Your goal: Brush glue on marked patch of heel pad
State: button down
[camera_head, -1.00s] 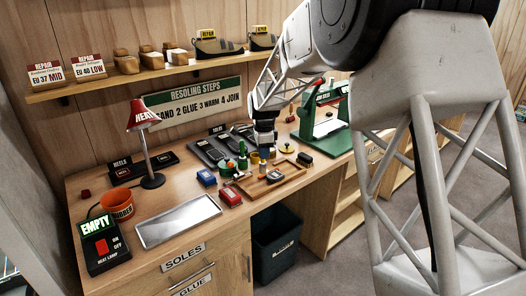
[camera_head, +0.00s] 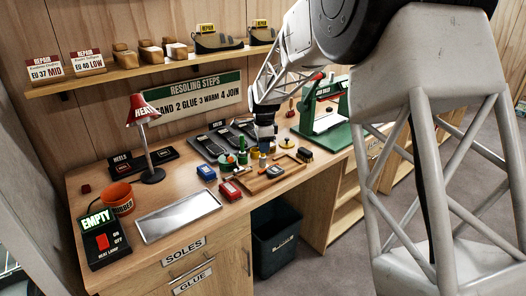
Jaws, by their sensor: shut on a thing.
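My gripper (camera_head: 264,139) points down over the back middle of the bench. It is shut on a small, slim thing with a blue part (camera_head: 263,159), which looks like the glue brush. Its lower end is too small to make out. A wooden tray (camera_head: 259,190) lies just below and right of it, with a small dark-and-grey piece (camera_head: 276,171) on it. I cannot tell whether that piece is the heel pad, and no marked patch can be made out. A black holder labelled heels (camera_head: 124,164) lies at the back left.
Blue (camera_head: 206,172) and red (camera_head: 230,190) boxes stand in front of the jars. A dark-bristled brush (camera_head: 305,154) lies right of the tray. A red lamp (camera_head: 143,108), orange cup (camera_head: 117,198) and heat-lamp switch box (camera_head: 103,243) stand left. A metal plate (camera_head: 177,217) lies bare in front.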

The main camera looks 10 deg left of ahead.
jog(key=w+d+r+y, duration=0.1)
jog(key=w+r, duration=0.1)
jog(key=w, duration=0.7)
jog(key=w+d+r+y, duration=0.2)
jog(key=w+r, duration=0.1)
jog(key=w, duration=0.7)
jog(key=shift+w+r+t+y, duration=0.2)
jog(key=shift+t+y, duration=0.1)
jog(key=shift+t, duration=0.1)
jog(key=shift+f, duration=0.25)
jog(key=shift+f, duration=2.85)
jog(key=shift+f, duration=0.7)
jog(key=shift+r, duration=0.15)
notch_tip(320, 180, up, 7)
dwell(0.8)
dwell(0.5)
